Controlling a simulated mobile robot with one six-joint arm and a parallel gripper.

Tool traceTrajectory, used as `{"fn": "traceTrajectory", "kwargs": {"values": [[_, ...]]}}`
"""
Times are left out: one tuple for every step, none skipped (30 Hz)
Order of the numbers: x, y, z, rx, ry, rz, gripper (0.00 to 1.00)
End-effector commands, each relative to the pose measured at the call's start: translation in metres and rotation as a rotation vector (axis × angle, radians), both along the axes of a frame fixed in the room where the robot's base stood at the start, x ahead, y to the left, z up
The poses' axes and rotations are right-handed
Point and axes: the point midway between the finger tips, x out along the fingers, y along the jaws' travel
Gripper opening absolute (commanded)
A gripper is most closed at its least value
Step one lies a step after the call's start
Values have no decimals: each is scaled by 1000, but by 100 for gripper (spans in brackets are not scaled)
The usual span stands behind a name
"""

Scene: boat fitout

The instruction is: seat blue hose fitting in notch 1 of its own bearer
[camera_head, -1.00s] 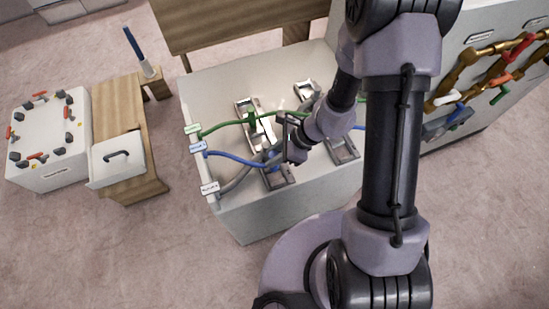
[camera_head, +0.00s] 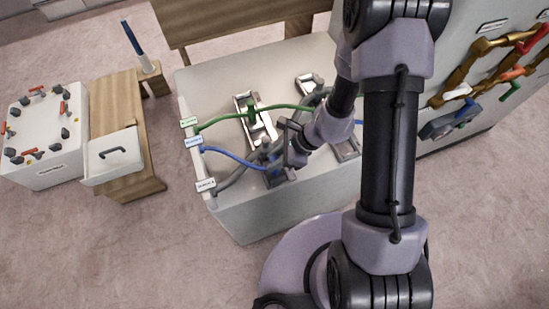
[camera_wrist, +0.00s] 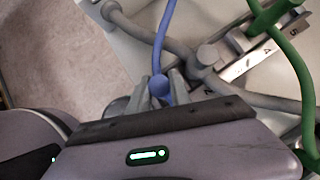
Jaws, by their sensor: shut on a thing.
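The blue hose (camera_head: 230,158) runs from a labelled white strip at the left of the bench to my gripper (camera_head: 272,160). In the wrist view my gripper (camera_wrist: 160,88) is shut on the blue hose fitting (camera_wrist: 158,87), which shows as a rounded blue end between the fingers. A metal bearer (camera_head: 280,181) lies under and beside my gripper in the head view. In the wrist view a numbered bearer (camera_wrist: 240,66) runs from the upper right down behind my gripper. Notch 1 and the fitting's lower end are hidden, so I cannot tell whether it is seated.
A grey hose (camera_wrist: 150,35) with thick fittings crosses close to my gripper. The bench top (camera_head: 215,85) is clear at the back left.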

Motion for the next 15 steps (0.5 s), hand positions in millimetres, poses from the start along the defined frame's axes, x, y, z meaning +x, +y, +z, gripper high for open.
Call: {"fn": "traceTrajectory", "kwargs": {"values": [[0, 0, -2, 0, 0, 0, 0], [0, 0, -2, 0, 0, 0, 0], [0, 0, -3, 0, 0, 0, 0], [0, 0, -4, 0, 0, 0, 0], [0, 0, -4, 0, 0, 0, 0], [0, 0, -5, 0, 0, 0, 0], [0, 0, -6, 0, 0, 0, 0], [0, 0, -6, 0, 0, 0, 0], [0, 0, -7, 0, 0, 0, 0], [0, 0, -7, 0, 0, 0, 0], [0, 0, -8, 0, 0, 0, 0], [0, 0, -9, 0, 0, 0, 0], [0, 0, -9, 0, 0, 0, 0], [0, 0, -10, 0, 0, 0, 0], [0, 0, -10, 0, 0, 0, 0]]}}
